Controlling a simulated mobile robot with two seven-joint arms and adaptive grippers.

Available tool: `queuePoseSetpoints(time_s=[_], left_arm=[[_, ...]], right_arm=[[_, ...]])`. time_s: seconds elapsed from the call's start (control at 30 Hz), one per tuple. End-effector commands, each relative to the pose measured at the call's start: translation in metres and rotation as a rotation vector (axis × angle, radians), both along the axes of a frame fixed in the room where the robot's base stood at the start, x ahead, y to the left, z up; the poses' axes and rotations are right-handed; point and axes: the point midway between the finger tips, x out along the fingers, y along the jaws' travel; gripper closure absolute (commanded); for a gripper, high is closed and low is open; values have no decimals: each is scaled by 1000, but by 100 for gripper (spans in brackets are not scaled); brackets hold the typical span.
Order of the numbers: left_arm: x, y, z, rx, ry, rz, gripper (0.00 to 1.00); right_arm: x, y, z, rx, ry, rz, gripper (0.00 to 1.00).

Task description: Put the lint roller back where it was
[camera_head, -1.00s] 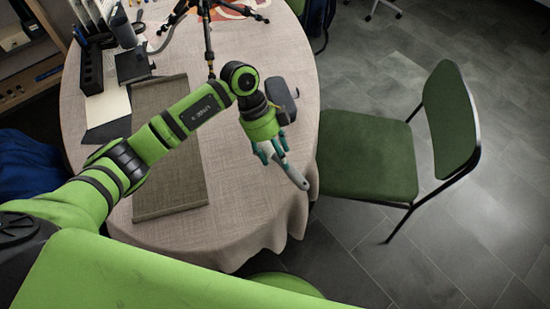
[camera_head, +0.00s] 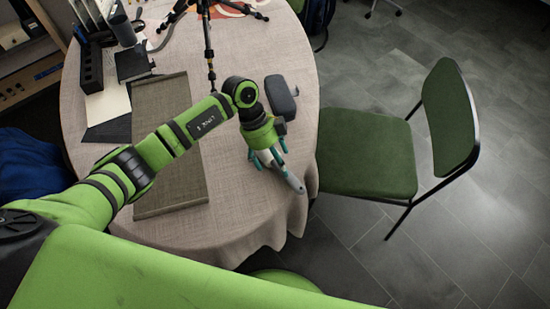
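The lint roller (camera_head: 292,180) is a slim pale grey and white thing with its long end pointing to the lower right. It lies at or just above the right front part of the tablecloth; I cannot tell whether it touches. My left gripper (camera_head: 269,156) is over its upper end, with teal fingertips spread on either side of it. The fingers look open around it, and the gripper hides part of its upper end. My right gripper is not in view.
The round table (camera_head: 235,215) has a beige cloth. A dark grey case (camera_head: 280,97) lies beside my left wrist. A dark mat (camera_head: 170,195) lies under my arm. A tripod (camera_head: 208,45) stands at the back. A green chair (camera_head: 365,155) stands close on the right.

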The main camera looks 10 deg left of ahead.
Motion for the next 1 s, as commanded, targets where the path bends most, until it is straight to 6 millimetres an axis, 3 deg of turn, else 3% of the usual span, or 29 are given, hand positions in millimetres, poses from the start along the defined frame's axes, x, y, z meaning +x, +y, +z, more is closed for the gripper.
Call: queuePoseSetpoints(time_s=[0.33, 0.8, 1.0], left_arm=[[3, 5, 12, 1, -4, 0, 17], [19, 42, 94, 1, -4, 2, 17], [22, 48, 109, 0, -1, 0, 17]], right_arm=[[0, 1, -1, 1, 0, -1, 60], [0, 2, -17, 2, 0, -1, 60], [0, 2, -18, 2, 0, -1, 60]])
